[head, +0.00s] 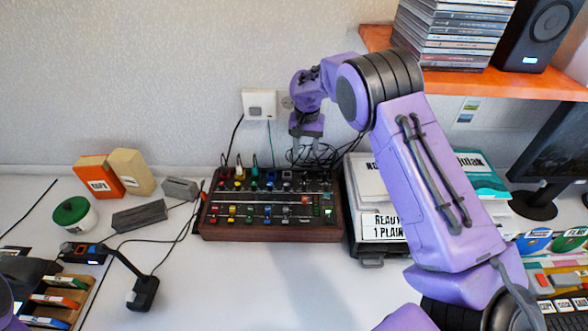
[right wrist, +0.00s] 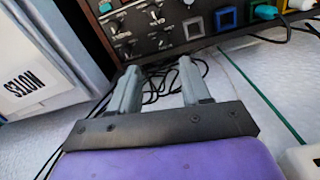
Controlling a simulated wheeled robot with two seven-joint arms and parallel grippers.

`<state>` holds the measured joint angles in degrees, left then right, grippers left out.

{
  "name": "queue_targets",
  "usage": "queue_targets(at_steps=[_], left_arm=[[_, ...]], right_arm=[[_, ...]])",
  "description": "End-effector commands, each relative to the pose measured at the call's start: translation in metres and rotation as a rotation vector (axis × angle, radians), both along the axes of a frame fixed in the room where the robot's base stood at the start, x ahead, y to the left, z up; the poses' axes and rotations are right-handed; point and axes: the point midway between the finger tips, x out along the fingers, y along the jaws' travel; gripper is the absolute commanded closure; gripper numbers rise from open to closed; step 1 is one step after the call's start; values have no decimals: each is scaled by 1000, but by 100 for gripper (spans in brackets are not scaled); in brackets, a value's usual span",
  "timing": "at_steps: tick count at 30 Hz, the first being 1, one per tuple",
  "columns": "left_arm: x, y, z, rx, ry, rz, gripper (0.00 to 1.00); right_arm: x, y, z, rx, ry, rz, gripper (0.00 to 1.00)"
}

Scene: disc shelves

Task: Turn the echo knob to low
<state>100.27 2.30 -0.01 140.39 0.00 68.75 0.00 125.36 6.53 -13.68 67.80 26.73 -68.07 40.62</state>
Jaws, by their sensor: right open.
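A dark mixer-like panel (head: 270,233) with a wooden frame, several small knobs and coloured caps lies on the white desk. Its labels are too small to read in the head view, so I cannot tell which knob is echo. In the right wrist view the panel (right wrist: 205,38) fills the top, with several knobs and tilted, blurred labels. My right gripper (head: 305,149) is open and empty, pointing down by the panel's back edge. In the right wrist view its fingers (right wrist: 158,70) are apart, with dark cables behind them. My left gripper is not in view.
Cables run behind the panel to a white wall box (head: 259,104). A stack of labelled boxes (head: 381,228) stands close on the right. An orange shelf (head: 480,79) with cases and a speaker hangs at upper right. The desk in front of the panel is clear.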

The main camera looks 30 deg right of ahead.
Motion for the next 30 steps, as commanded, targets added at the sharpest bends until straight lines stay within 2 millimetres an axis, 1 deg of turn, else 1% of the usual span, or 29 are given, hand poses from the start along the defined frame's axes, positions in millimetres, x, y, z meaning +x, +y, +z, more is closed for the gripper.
queue_targets(at_steps=[2, 4, 9, 12, 15, 19, 26, 27, 29, 30], left_arm=[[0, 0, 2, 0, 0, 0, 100], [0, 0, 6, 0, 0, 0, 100], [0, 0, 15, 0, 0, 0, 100], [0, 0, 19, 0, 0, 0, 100], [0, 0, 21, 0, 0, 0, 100], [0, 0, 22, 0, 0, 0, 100], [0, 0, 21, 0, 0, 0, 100], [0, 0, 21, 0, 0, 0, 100], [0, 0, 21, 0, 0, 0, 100], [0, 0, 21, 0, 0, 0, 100]], right_arm=[[1, 3, -8, 14, -2, -4, 53], [2, 4, -20, 13, -2, -2, 53], [3, 7, -59, 11, 0, 4, 53], [3, 6, -79, 10, -2, 3, 53], [3, 5, -93, 9, -3, 2, 53], [2, 4, -102, 10, -4, 0, 53], [2, 4, -103, 9, -5, -2, 53], [2, 3, -103, 9, -5, -2, 66], [2, 3, -103, 9, -5, -2, 85], [2, 3, -103, 9, -5, -2, 98]])
